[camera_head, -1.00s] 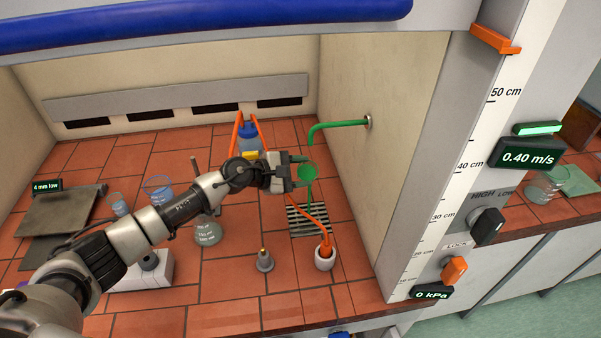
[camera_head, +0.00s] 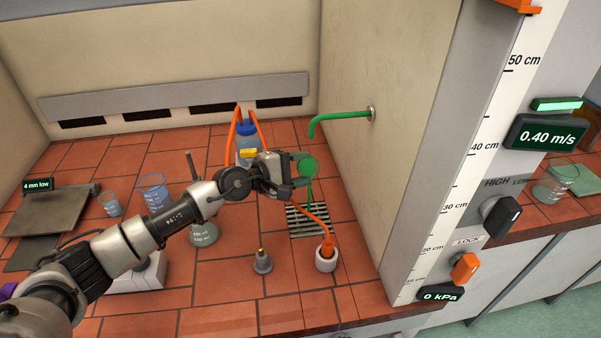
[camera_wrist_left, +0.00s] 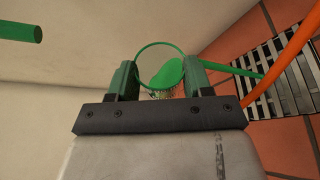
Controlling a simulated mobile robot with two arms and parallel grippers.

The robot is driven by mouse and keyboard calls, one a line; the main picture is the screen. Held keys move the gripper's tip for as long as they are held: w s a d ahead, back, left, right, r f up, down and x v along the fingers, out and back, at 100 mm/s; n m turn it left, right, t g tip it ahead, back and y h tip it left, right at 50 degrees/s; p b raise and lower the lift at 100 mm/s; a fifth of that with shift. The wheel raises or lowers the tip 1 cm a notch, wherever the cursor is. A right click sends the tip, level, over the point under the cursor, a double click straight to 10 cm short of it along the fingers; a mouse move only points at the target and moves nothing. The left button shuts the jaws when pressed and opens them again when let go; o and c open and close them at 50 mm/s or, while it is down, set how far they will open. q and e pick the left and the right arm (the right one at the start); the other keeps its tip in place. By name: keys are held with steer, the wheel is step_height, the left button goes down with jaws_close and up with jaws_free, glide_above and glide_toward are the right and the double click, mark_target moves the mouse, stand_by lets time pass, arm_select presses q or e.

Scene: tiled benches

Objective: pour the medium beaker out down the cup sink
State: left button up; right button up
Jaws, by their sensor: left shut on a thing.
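My left gripper (camera_head: 300,172) is shut on a clear beaker, the medium one by its look beside the others, with green liquid in it. The beaker (camera_head: 309,167) is tilted, and its round rim and green contents (camera_wrist_left: 166,73) show between the fingers in the left wrist view. A thin green line (camera_head: 310,194), which looks like a stream of liquid, runs from the beaker down to the slatted grate of the cup sink (camera_head: 297,219). The beaker is above the grate, apart from it. My right gripper is not in view.
A green tap (camera_head: 340,116) comes out of the side wall just above the beaker. A small beaker (camera_head: 110,206), a larger beaker (camera_head: 153,192) and a flask (camera_head: 204,234) stand to the left.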

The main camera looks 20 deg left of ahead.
arm_select(q)
steer(key=shift+r, duration=0.1)
steer(key=shift+s+f+m+t+b, duration=0.2)
steer(key=shift+m+t+b, duration=0.3)
steer(key=shift+b, duration=0.55)
steer(key=shift+r+m, duration=0.1)
steer(key=shift+m, duration=0.2)
steer(key=shift+d+r, duration=0.1)
steer(key=shift+r, duration=0.1)
